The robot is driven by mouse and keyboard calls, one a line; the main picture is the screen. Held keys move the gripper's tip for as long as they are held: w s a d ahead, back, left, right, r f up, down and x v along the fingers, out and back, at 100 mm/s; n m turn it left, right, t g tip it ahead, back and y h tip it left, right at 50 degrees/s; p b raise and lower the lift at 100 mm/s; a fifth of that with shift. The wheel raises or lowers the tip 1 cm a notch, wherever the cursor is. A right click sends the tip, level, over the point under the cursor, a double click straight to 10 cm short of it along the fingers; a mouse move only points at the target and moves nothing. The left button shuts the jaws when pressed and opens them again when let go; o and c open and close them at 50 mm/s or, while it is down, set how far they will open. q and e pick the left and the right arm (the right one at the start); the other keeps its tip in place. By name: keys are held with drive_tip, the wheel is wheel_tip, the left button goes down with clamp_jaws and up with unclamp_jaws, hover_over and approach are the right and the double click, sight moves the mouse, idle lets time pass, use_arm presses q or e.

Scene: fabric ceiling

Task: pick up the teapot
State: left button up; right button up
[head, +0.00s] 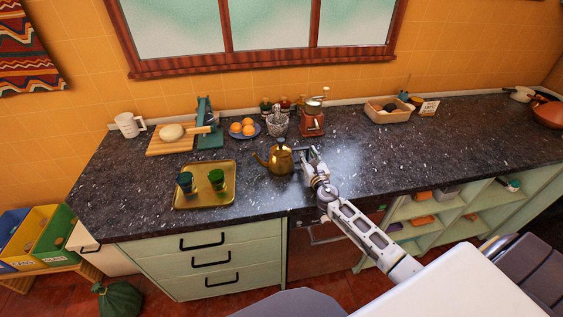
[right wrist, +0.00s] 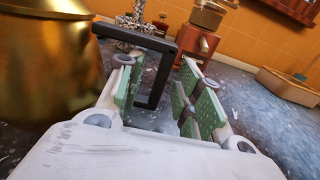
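The teapot (head: 279,160) is shiny gold with a spout to the left and a dark handle to the right. It stands upright on the dark speckled counter (head: 370,165). My right gripper (head: 307,158) is at its handle side. In the right wrist view the gold body (right wrist: 45,65) fills the left. The black squared handle (right wrist: 160,72) reaches between the green pads of my right gripper (right wrist: 162,98). The pads stand apart, with a gap at the right pad. Whether the left pad touches the handle I cannot tell. My left gripper is not in view.
A gold tray (head: 204,204) with two green cups lies left of the teapot. Behind are a grey mortar (head: 277,124), a red grinder (head: 312,120) and a blue plate of oranges (head: 243,129). The counter to the right is mostly clear.

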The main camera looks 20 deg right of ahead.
clamp_jaws()
idle(0.3)
drive_tip(key=shift+r, duration=0.1)
drive_tip(key=shift+r, duration=0.15)
drive_tip(key=shift+w+d+r+p, duration=0.1)
drive_tip(key=shift+r+p, duration=0.35)
drive_tip(key=shift+r, duration=0.25)
wheel_tip(320, 180, up, 7)
drive_tip(key=shift+f+p, duration=0.15)
drive_tip(key=shift+p, duration=1)
drive_tip(key=shift+r, duration=0.8)
